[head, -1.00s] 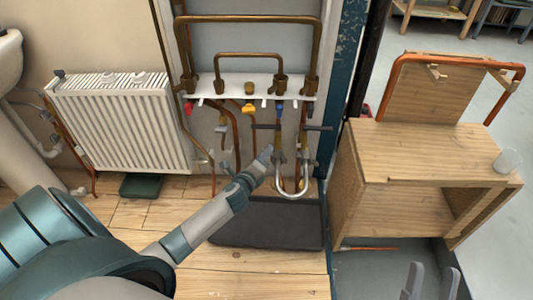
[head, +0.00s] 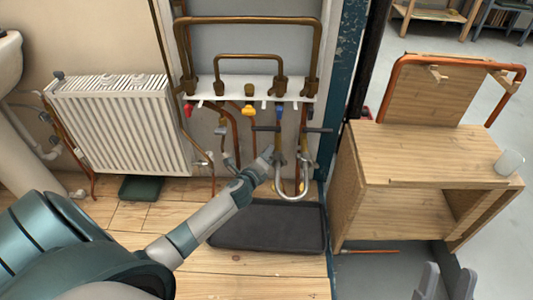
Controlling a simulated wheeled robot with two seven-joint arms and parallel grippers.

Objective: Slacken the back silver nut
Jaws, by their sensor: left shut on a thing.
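A silver U-shaped pipe (head: 292,196) hangs under the valve board, with its two upper ends near yellow-brass fittings. My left gripper (head: 269,155) reaches in from the lower left and is shut at the U-pipe's left upper end, on what looks like a silver nut there. The gripper hides the nut, and it is too small to tell back from front clearly. My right gripper (head: 446,283) shows at the bottom right edge, its two fingers apart and nothing between them.
A black tray (head: 265,228) lies on the floor below the pipes. A white radiator (head: 120,122) stands left. A wooden bench (head: 430,155) with a clear cup (head: 509,162) stands right. Dark bar handles (head: 318,130) and a yellow valve handle (head: 249,110) sit close above.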

